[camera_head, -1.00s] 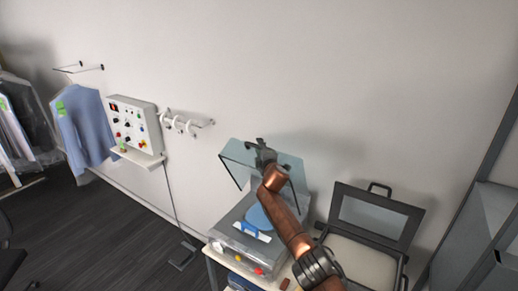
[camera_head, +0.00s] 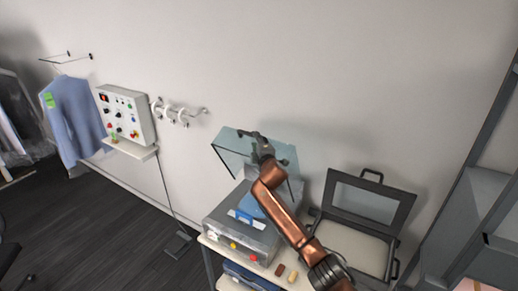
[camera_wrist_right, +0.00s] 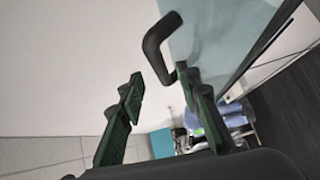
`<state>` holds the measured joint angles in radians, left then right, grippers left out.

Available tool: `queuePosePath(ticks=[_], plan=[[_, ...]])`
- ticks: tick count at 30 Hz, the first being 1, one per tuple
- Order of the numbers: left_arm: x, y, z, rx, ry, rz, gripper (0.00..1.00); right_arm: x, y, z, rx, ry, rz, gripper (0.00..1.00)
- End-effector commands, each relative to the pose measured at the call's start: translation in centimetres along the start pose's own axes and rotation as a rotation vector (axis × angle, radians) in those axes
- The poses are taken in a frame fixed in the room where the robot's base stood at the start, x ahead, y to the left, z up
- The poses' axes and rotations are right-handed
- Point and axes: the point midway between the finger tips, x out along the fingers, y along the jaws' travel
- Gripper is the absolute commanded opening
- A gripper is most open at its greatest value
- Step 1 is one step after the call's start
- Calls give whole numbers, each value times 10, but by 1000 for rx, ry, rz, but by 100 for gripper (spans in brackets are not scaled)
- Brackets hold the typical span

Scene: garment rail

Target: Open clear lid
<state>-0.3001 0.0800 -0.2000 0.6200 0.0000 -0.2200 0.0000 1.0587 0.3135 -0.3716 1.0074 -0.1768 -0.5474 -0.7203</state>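The clear lid (camera_head: 231,152) is a bluish see-through cover, standing raised over a grey machine (camera_head: 228,222) with a blue item (camera_head: 249,206) on it. My right gripper (camera_head: 262,143) is at the lid's upper edge, and the copper arm hides part of the lid and machine. In the right wrist view my green-padded fingers (camera_wrist_right: 163,88) are apart. A dark loop handle (camera_wrist_right: 157,38) rises just beyond them, its lower end near the gap, beside the clear lid (camera_wrist_right: 212,38). I cannot tell if it touches a finger. My left gripper is not in view.
An open case with a dark-framed window lid (camera_head: 368,203) stands to the right. A control panel (camera_head: 125,115) and a hook rail (camera_head: 180,112) are on the wall. Small blocks (camera_head: 280,270) lie at the table front. Shelving (camera_head: 470,215) stands far right.

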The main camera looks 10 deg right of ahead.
Motion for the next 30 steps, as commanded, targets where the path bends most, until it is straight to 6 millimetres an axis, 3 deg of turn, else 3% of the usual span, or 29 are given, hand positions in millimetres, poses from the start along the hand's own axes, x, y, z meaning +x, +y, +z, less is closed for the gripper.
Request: queuePosePath(ticks=[13, 30], plan=[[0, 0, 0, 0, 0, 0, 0, -53, 0, 0, 0, 1, 2, 31], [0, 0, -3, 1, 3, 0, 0, -61, 0, 1, 0, 0, 1, 31]])
